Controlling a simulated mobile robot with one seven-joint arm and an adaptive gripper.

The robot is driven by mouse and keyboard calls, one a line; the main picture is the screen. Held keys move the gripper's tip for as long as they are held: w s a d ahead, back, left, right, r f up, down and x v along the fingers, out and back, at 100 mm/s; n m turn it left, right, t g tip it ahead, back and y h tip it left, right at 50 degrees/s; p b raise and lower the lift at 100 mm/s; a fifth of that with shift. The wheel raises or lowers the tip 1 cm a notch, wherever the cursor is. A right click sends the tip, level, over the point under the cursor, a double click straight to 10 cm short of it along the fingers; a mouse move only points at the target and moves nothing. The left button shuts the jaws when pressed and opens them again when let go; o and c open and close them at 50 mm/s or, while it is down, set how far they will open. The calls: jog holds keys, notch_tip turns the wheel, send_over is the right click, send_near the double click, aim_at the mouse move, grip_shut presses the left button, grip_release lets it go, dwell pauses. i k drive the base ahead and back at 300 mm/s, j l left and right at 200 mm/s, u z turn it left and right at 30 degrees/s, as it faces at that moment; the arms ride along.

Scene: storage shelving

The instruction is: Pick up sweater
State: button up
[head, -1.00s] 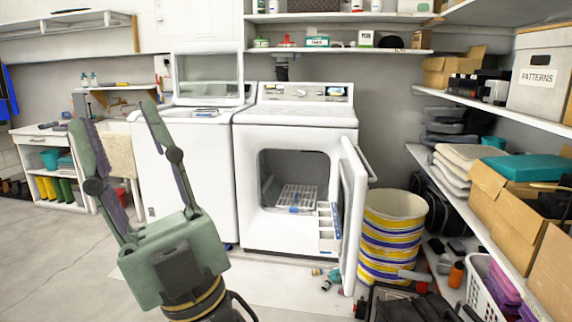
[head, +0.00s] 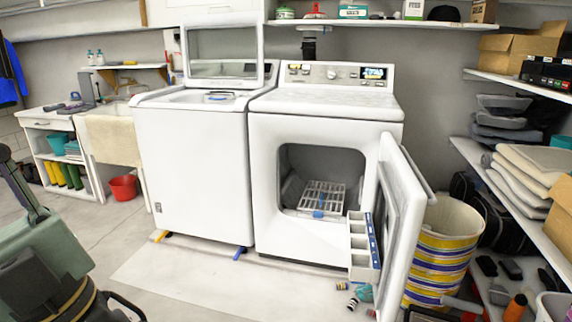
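I cannot pick out a sweater for certain. A blue garment-like cloth (head: 12,75) hangs at the far left wall, cut by the picture edge. Folded beige cloths (head: 525,170) lie stacked on the right shelf, with folded grey items (head: 505,125) behind them. A beige cloth (head: 112,135) drapes over the front of the sink at left. No held object shows.
A white washer (head: 195,165) with raised lid stands beside a white dryer (head: 325,110). The dryer's door (head: 400,220) is open toward the right, close to a striped bin (head: 445,245). Small items lie on the floor by the door.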

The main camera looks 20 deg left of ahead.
aim_at(80, 105)
jog(key=i+j+u, duration=0.15)
jog(key=i+u, duration=1)
jog(key=i+j+u, duration=0.1)
jog(key=i+u, duration=0.3)
jog(key=i, duration=0.2)
jog(key=i+l+u, duration=0.1)
jog(key=i+u, duration=0.25)
jog(key=i, duration=0.25)
jog(key=i+j+u, duration=0.1)
jog(key=i+u, duration=0.2)
jog(key=i, duration=0.4)
jog(key=i+u, duration=0.25)
jog(key=i, duration=0.45)
jog(key=i+u, duration=0.25)
jog(key=i, duration=1.2)
jog(key=i+z, duration=0.7)
jog(key=i+j+z, duration=0.2)
jog(key=i+z, duration=0.2)
jog(key=i+l+z, duration=0.1)
jog(key=i+z, duration=0.8)
jog(key=k, duration=0.1)
